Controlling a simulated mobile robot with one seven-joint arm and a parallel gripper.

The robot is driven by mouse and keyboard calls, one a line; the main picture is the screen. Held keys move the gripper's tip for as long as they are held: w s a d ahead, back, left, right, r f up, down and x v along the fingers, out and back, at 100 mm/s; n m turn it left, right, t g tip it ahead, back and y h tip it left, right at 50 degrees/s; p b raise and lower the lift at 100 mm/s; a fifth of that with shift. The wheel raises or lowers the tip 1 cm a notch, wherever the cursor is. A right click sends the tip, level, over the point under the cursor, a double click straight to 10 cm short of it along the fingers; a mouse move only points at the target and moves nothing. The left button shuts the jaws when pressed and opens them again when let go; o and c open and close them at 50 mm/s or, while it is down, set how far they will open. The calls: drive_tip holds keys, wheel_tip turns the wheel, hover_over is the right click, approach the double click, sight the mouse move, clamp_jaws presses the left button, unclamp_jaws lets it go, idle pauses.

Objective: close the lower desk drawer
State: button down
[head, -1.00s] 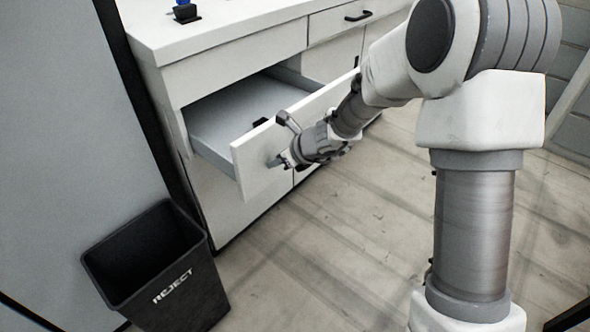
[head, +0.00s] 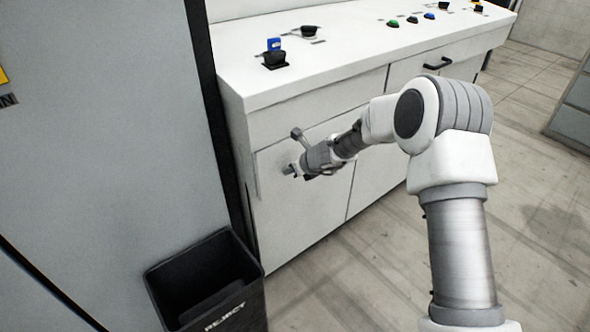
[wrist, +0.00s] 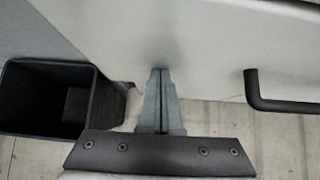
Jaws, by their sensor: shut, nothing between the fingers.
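The lower drawer (head: 272,158) is in the left part of the white desk in the head view. Its front looks flush or almost flush with the desk face, and its inside is hidden. My gripper (head: 288,170) is at the left part of that front, with its fingers shut and empty. In the wrist view the shut fingers (wrist: 160,72) point at the pale drawer front (wrist: 205,50); the tips seem to touch it or lie very close. A black bar handle (wrist: 280,104) is to their right.
A black reject bin (head: 205,275) stands on the floor left of the desk, and also shows in the wrist view (wrist: 45,98). A grey panel (head: 100,140) rises at the left. The desktop (head: 370,60) holds small black fixtures and coloured pieces.

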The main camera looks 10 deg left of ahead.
drive_tip(key=shift+w+a+r, duration=0.15)
drive_tip(key=shift+w+a, duration=0.1)
drive_tip(key=shift+a, duration=0.05)
drive_tip(key=shift+r, duration=0.1)
idle(0.3)
